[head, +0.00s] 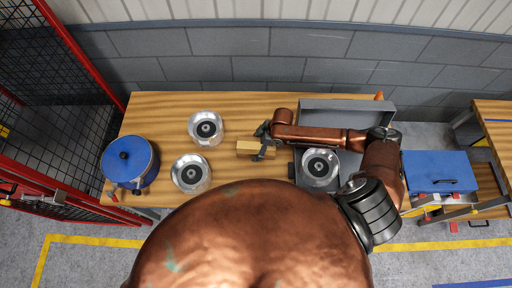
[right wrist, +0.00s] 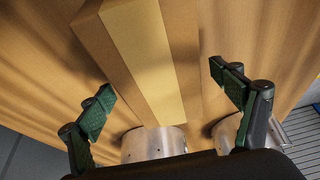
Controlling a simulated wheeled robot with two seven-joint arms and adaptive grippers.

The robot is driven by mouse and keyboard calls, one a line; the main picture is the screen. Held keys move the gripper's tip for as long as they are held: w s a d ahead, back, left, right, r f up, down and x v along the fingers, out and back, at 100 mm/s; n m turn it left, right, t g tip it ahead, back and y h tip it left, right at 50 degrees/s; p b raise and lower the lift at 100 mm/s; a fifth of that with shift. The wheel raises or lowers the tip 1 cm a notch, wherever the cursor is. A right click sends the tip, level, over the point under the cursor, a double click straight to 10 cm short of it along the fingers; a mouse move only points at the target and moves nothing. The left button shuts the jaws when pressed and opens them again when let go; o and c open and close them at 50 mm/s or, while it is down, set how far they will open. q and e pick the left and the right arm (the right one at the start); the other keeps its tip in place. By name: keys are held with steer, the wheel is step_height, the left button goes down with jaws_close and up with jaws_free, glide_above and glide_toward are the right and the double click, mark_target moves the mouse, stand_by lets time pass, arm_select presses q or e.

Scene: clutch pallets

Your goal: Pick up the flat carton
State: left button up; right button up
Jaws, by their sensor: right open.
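The flat carton (head: 247,148) is a small tan and yellow box on the wooden table, near the middle of the head view. In the right wrist view the carton (right wrist: 142,55) runs from the top edge down between the fingers. My right gripper (head: 263,146) is at the carton's right end, partly covering it. In the right wrist view the right gripper (right wrist: 168,105) is open, with one finger on each side of the carton and visible gaps to both. My left gripper is not in view.
Silver round housings (head: 206,129), (head: 191,173) and (head: 320,168) stand around the carton. A blue pot (head: 130,164) is at the table's left end. A grey tray (head: 345,106) lies at the back right. A blue box (head: 440,172) stands right of the wooden table (head: 160,112).

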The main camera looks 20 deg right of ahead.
steer(key=shift+f, duration=0.1)
steer(key=shift+c, duration=1.3)
steer(key=c, duration=1.1)
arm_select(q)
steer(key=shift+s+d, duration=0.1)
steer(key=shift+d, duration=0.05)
arm_select(e)
steer(key=shift+c, duration=0.3)
